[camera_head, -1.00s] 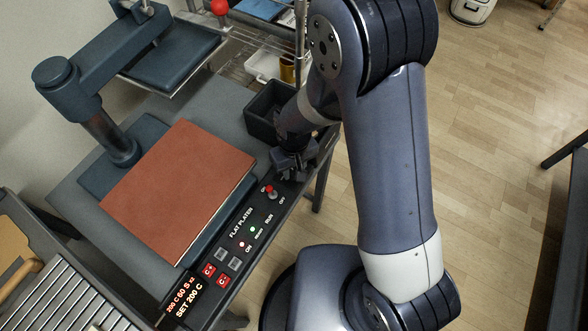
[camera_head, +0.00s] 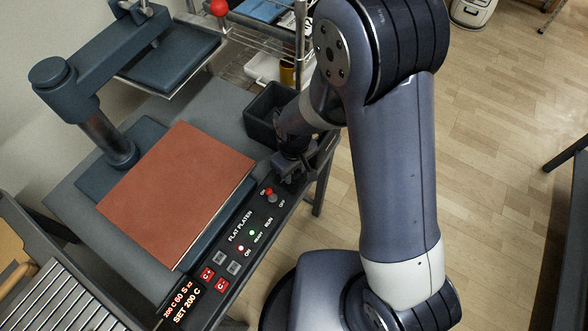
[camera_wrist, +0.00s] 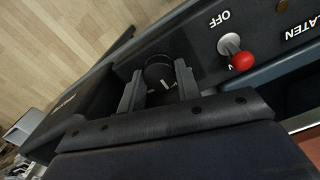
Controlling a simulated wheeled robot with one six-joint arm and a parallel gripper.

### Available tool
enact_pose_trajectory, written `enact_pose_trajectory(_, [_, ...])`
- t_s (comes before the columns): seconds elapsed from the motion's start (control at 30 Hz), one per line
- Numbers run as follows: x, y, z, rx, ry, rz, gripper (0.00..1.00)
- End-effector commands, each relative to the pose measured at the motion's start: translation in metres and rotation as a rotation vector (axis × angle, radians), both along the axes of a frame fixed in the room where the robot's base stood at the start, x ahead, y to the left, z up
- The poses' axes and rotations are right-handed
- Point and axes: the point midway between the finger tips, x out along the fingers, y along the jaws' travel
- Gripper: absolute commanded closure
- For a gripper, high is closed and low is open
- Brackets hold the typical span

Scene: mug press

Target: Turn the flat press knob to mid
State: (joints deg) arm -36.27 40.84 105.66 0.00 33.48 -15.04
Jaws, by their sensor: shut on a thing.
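The flat press knob (camera_wrist: 158,71) is a round black dial with a short white mark, seen in the wrist view on the dark front panel. My gripper (camera_wrist: 159,80) has one finger on each side of the knob and is shut on it. In the head view my gripper (camera_head: 288,170) is down at the far right end of the control panel (camera_head: 232,284), where it hides the knob. Any position labels around the knob are not readable.
A red-tipped toggle switch (camera_wrist: 240,60) marked OFF stands close beside the knob; it also shows in the head view (camera_head: 271,196). A black open bin (camera_head: 262,128) sits just behind my gripper. A red-brown plate (camera_head: 178,195) lies on the press to the left.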

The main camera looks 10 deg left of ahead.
Motion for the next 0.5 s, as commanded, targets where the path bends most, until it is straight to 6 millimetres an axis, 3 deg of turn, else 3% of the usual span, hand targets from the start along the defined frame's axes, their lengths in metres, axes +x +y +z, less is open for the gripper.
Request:
enact_pose_trajectory(0.27, [-0.0003,-0.0002,-0.0001,-0.001,0.001,-0.001,0.47])
enact_pose_trajectory(0.5, [0.0,0.0,0.0004,0.0,0.0,-0.001,0.46])
